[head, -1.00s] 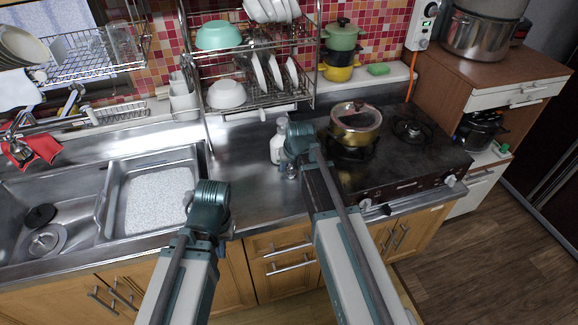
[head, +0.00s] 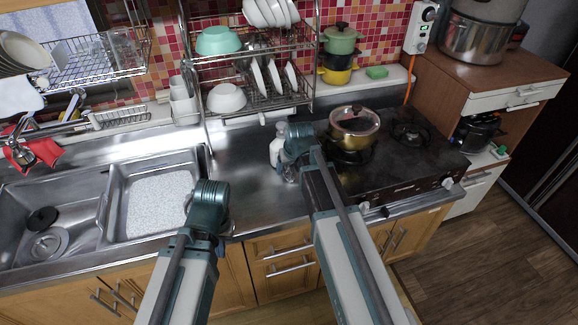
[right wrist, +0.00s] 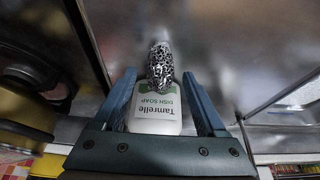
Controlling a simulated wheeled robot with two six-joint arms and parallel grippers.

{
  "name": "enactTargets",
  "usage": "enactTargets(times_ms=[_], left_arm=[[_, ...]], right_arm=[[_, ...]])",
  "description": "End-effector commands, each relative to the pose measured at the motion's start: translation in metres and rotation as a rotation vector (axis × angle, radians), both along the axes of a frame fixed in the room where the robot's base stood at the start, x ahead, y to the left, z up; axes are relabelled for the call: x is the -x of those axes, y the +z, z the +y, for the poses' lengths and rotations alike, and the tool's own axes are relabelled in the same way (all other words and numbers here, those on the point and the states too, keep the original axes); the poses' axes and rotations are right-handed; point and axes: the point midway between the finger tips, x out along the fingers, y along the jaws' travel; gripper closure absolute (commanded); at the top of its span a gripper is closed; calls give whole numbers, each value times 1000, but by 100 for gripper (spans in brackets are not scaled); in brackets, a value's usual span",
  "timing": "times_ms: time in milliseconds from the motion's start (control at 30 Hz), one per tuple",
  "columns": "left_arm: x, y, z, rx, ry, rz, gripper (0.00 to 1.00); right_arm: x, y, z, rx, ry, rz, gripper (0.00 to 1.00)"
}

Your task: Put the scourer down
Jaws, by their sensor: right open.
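The scourer (right wrist: 160,62) looks like a mottled black-and-silver lump in the right wrist view. It shows between the fingertips of my right gripper (right wrist: 159,82), in front of a white dish soap bottle (right wrist: 152,118). The fingers are open, apart on either side of it; whether the scourer touches the counter or a finger I cannot tell. In the head view my right gripper (head: 290,158) is low over the steel counter (head: 247,180) beside the bottle (head: 277,146). My left gripper (head: 207,215) is near the right edge of the sink; its fingers are mostly hidden.
The stove (head: 400,160) with a lidded gold pot (head: 354,121) stands just right of my right gripper. The dish rack (head: 262,98) stands behind. The sink (head: 103,200) is at left. A green sponge (head: 377,72) lies on the back ledge. Counter between sink and bottle is clear.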

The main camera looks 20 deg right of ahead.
Motion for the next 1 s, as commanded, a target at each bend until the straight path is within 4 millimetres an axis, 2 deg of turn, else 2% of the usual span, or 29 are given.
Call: enactTargets(times_ms=[33, 500, 633, 800, 867, 967, 1000], left_arm=[[0, 14, 0, 0, 0, 0, 100], [0, 83, 0, 0, 0, 0, 100], [0, 91, 0, 0, -1, 0, 100], [0, 92, 0, 0, -1, 0, 100], [0, 92, 0, 0, -1, 0, 100], [0, 91, 0, 0, -1, 0, 100], [0, 91, 0, 0, -1, 0, 100]], right_arm=[[4, 14, 0, 0, 0, 0, 26], [33, 83, -1, 0, 0, 0, 26], [37, 91, -1, 0, 0, 0, 26], [39, 92, -1, 0, 1, 1, 26], [44, 91, 6, 2, 11, 13, 26], [73, 85, 37, 14, 61, 80, 26], [90, 83, 53, 26, 91, 119, 26]])
